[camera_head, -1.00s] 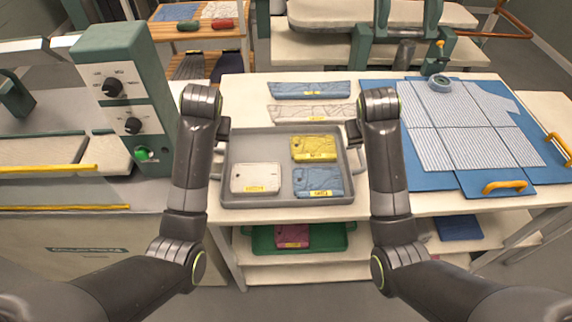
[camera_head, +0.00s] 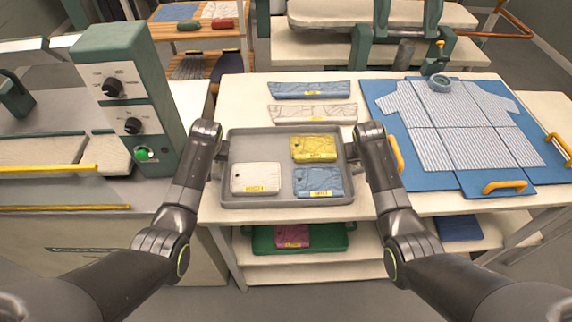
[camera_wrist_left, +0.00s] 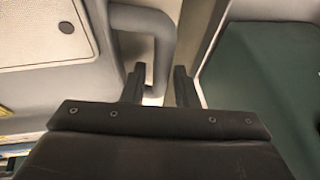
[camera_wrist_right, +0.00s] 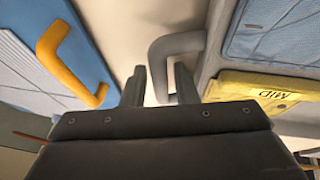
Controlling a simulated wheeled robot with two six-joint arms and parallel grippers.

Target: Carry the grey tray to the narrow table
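The grey tray (camera_head: 290,202) lies flat on the white worktable. It holds a white folded garment (camera_head: 256,177), a yellow one (camera_head: 314,146) and a blue one (camera_head: 318,180), each with a yellow label. My left gripper (camera_head: 222,152) is at the tray's left side; in the left wrist view its fingers (camera_wrist_left: 160,88) are apart, with the grey left handle (camera_wrist_left: 163,45) between them. My right gripper (camera_head: 354,150) is at the right side; in the right wrist view its fingers (camera_wrist_right: 160,86) are apart, around the right handle (camera_wrist_right: 178,44). Which table is the narrow one I cannot tell.
A blue folding board (camera_head: 378,125) with a striped shirt (camera_head: 440,130) lies close right of the tray. A green control box (camera_head: 125,90) stands left. Two flat garments (camera_head: 310,90) lie behind the tray. A wooden shelf table (camera_head: 168,37) stands at the back.

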